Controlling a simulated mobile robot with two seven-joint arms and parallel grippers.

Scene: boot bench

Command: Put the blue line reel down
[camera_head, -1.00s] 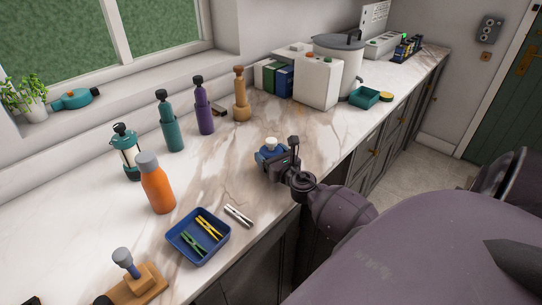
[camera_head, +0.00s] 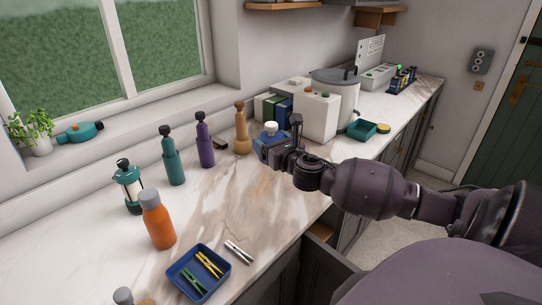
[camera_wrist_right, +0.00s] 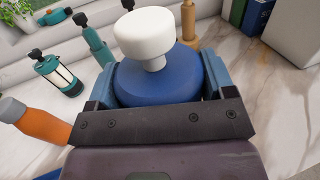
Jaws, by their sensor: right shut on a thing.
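The blue line reel (camera_head: 264,139) has a white knob on top and sits between the fingers of my right gripper (camera_head: 277,146). In the right wrist view the blue reel (camera_wrist_right: 157,80) is upright, with a blue finger against each side of it. My right gripper (camera_wrist_right: 158,88) is shut on it. The reel is over the marble counter, in front of the white box and the wooden bottle-shaped thing. I cannot tell whether its base touches the counter. My left gripper is not in view.
A wooden bottle-shaped thing (camera_head: 241,130) and a purple bottle (camera_head: 204,142) stand left of the reel. A white box (camera_head: 317,118) stands right of it. An orange bottle (camera_head: 158,222) and a blue tray (camera_head: 171,273) are nearer. The counter (camera_head: 225,205) between is clear.

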